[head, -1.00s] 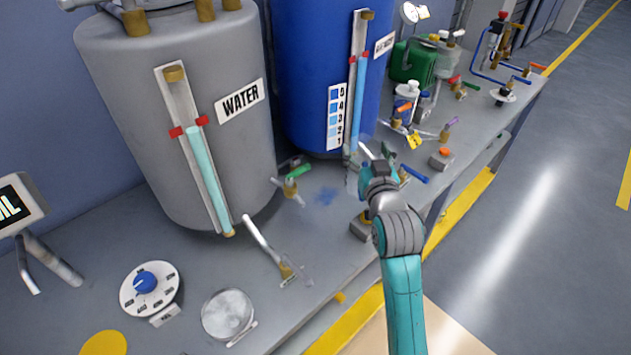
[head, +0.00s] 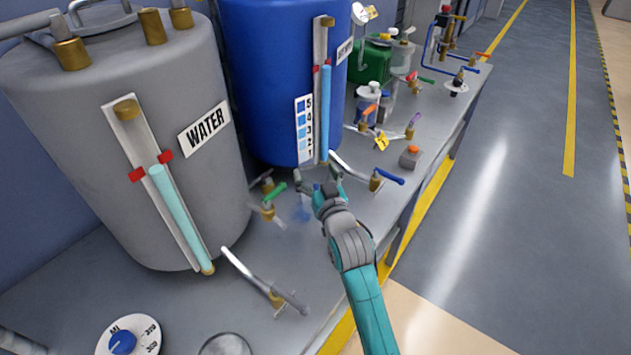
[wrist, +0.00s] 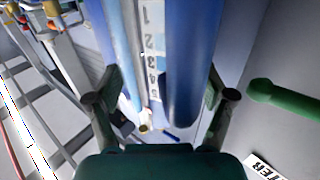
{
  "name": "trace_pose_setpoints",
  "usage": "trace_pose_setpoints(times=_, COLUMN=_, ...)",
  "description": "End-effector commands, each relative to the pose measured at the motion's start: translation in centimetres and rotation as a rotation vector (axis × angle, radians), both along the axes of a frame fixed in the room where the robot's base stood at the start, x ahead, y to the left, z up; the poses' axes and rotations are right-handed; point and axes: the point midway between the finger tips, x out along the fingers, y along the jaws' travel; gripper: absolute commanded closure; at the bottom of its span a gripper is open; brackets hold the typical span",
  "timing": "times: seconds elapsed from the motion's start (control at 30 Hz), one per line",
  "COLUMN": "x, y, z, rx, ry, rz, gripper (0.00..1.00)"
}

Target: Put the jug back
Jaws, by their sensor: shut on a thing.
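My gripper (head: 318,176) is in front of the blue tank (head: 268,80), near the foot of its level gauge. Its fingers stand wide apart, also in the wrist view (wrist: 160,82), and it is shut on the jug. The jug is clear, and I can hardly make out its outline or any contents against the tank. In the wrist view the tank's numbered scale (wrist: 153,55) shows between the fingers.
The grey WATER tank (head: 125,130) stands left, with a green-handled valve (head: 275,193) beside it. A blue-handled tap (head: 385,177) is right of my gripper.

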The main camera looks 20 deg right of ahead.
Motion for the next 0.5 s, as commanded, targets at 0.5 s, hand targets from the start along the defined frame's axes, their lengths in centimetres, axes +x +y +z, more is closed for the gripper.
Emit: trace_pose_setpoints(times=0.5, x=0.0, y=0.0, z=-2.7, rx=0.0, ry=0.0, rz=0.0, gripper=0.88)
